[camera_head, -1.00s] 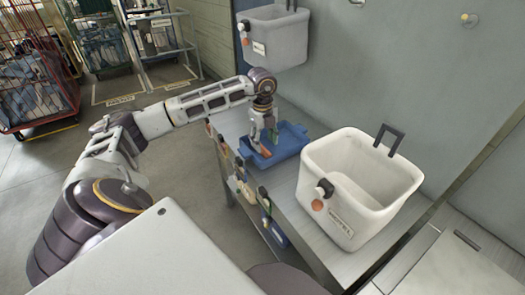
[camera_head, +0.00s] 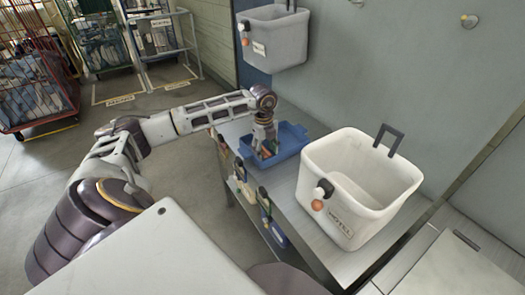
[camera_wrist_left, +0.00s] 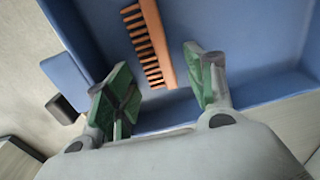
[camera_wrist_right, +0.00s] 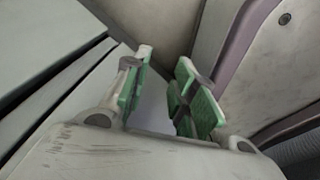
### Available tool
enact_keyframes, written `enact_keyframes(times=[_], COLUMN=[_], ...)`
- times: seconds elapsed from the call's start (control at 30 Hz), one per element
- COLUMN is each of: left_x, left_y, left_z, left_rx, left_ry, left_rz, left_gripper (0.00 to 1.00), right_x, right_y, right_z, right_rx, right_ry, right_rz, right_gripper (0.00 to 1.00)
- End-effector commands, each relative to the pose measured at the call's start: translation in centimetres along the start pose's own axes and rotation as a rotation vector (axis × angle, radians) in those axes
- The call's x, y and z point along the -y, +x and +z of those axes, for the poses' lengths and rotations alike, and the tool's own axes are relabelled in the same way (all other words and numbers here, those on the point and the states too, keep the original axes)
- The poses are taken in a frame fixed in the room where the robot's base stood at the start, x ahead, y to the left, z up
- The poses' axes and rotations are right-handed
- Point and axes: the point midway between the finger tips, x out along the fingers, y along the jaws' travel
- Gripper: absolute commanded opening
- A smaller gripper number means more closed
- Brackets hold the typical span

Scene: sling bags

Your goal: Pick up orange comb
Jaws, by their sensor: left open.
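The orange comb (camera_wrist_left: 154,45) lies in the blue tray (camera_wrist_left: 230,50), seen in the left wrist view with its dark-gapped teeth facing left. My left gripper (camera_wrist_left: 160,88) is open, with its green-padded fingers on either side of the comb's near end and nothing held. In the head view the left gripper (camera_head: 266,150) points down into the blue tray (camera_head: 292,142) and mostly hides the comb. My right gripper (camera_wrist_right: 160,92) shows only in its own wrist view, its fingers apart with nothing between them.
A white bin (camera_head: 372,207) with a black handle stands on the metal table (camera_head: 285,185) right of the tray. A grey bin (camera_head: 275,45) hangs on the wall behind. Several small items hang along the table's front edge. Wheeled cages stand at the far left.

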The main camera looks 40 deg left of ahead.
Motion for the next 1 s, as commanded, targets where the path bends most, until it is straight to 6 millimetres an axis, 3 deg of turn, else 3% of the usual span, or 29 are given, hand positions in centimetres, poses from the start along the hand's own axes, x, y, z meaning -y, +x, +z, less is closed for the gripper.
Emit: enact_keyframes(times=[0.2, 0.5, 1.0], left_x=[0.01, 0.01, 0.11], left_y=[-0.04, -0.05, -0.79], left_z=[0.00, 0.00, 0.01], left_rx=[0.000, 0.000, 0.000], left_ry=[0.000, 0.000, 0.000], left_rz=[0.000, -0.001, -0.003], left_gripper=[0.54, 0.17, 0.16], right_x=[-0.04, -0.02, 0.06], right_y=[0.01, 0.01, 0.01], right_z=[-0.06, -0.03, -0.01], right_rx=[-0.001, 0.000, 0.001], right_ry=[0.000, 0.000, 0.000], right_rz=[0.000, 0.000, -0.001], right_gripper=[0.27, 0.27, 0.27])
